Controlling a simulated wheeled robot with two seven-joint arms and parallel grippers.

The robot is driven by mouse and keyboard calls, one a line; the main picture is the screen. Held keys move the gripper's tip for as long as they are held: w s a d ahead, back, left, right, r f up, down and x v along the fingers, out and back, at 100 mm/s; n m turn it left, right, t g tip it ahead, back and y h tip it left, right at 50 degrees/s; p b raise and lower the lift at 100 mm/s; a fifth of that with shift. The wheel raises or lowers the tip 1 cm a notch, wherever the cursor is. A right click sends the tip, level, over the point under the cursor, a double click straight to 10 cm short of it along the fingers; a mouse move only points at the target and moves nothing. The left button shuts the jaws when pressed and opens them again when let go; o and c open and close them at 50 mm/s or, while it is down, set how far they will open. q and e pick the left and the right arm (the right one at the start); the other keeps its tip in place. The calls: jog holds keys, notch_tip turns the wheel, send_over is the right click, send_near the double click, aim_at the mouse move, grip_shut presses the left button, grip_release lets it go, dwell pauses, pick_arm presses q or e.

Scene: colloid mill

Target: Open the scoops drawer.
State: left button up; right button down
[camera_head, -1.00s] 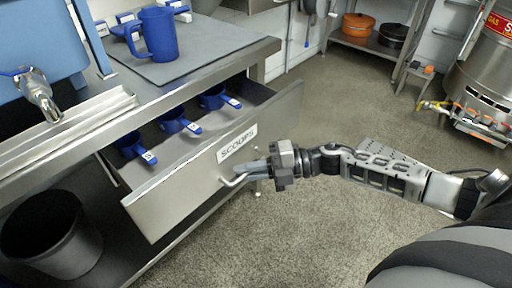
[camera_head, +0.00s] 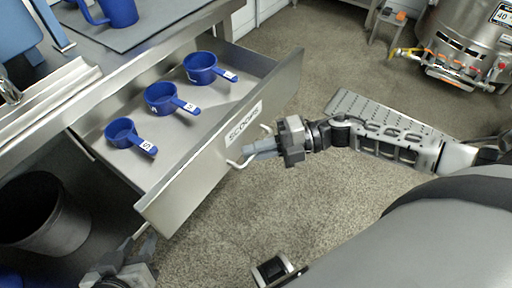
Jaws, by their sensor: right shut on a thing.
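The scoops drawer (camera_head: 222,157) is pulled well out from under the steel bench, its front facing right with a "SCOOPS" label (camera_head: 243,124). Three blue scoops lie inside in a row: a near one (camera_head: 122,133), a middle one (camera_head: 160,98) and a far one (camera_head: 200,67). My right gripper (camera_head: 262,149) is shut on the drawer handle (camera_head: 240,163), a wire pull on the front. My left gripper (camera_head: 120,274) shows at the bottom left, partly cut off by the frame edge; its fingers are not clear.
A blue jug (camera_head: 119,11) stands on the grey mat (camera_head: 160,21) on the bench. A dark bin (camera_head: 42,215) sits below at the left. A steel vessel with valves (camera_head: 470,45) stands at the far right.

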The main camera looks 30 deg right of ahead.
jog(key=c, duration=1.8)
grip_release()
jog(key=shift+d, duration=0.1)
pick_arm(q)
jog(key=shift+d, duration=0.1)
